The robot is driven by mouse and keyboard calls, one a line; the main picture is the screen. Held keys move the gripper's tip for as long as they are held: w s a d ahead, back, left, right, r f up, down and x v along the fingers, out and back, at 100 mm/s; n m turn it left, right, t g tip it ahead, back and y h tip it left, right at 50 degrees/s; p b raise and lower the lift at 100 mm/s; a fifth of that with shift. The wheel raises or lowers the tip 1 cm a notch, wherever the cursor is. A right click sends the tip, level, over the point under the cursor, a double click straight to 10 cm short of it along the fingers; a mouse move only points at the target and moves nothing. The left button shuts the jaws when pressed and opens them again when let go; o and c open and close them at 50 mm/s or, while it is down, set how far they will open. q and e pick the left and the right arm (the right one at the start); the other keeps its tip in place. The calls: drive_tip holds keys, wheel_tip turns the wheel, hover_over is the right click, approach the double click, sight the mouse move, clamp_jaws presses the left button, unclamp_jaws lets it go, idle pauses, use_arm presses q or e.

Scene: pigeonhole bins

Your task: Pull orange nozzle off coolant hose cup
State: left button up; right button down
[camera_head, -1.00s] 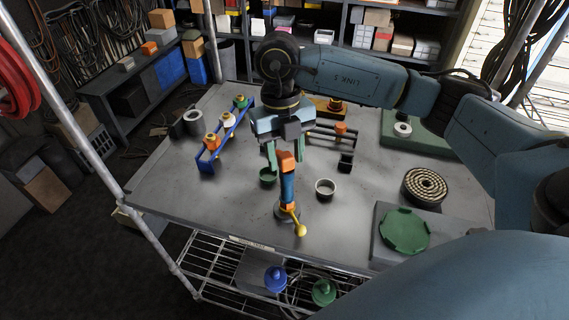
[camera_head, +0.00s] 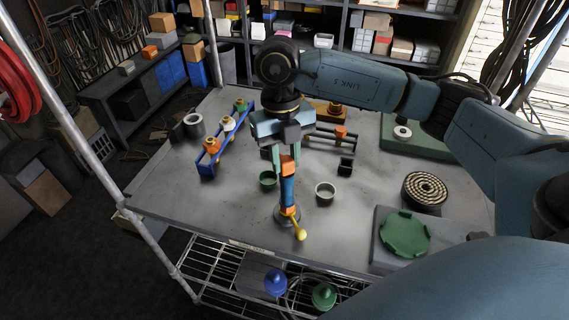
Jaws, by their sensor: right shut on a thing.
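The orange nozzle (camera_head: 288,166) sits at the top of an upright blue coolant hose (camera_head: 288,190). The nozzle still appears in line with the hose; I cannot tell whether there is a gap at the joint. My left gripper is not in view.
A blue rack (camera_head: 213,160) with several nozzle-like pieces stands left. A grey block with a green disc (camera_head: 405,234) is at right. The front left table surface is clear.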

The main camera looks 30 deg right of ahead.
sight(283, 156)
drive_tip(key=shift+w+r+p, duration=0.15)
drive_tip(key=shift+r+p, duration=0.5)
drive_tip(key=shift+r, duration=0.35)
idle(0.3)
drive_tip(key=shift+w+r+p, duration=0.15)
drive_tip(key=shift+r+p, duration=0.5)
drive_tip(key=shift+r, duration=0.4)
drive_tip(key=shift+w+r+p, duration=0.15)
drive_tip(key=shift+r+p, duration=0.5)
drive_tip(key=shift+r, duration=0.35)
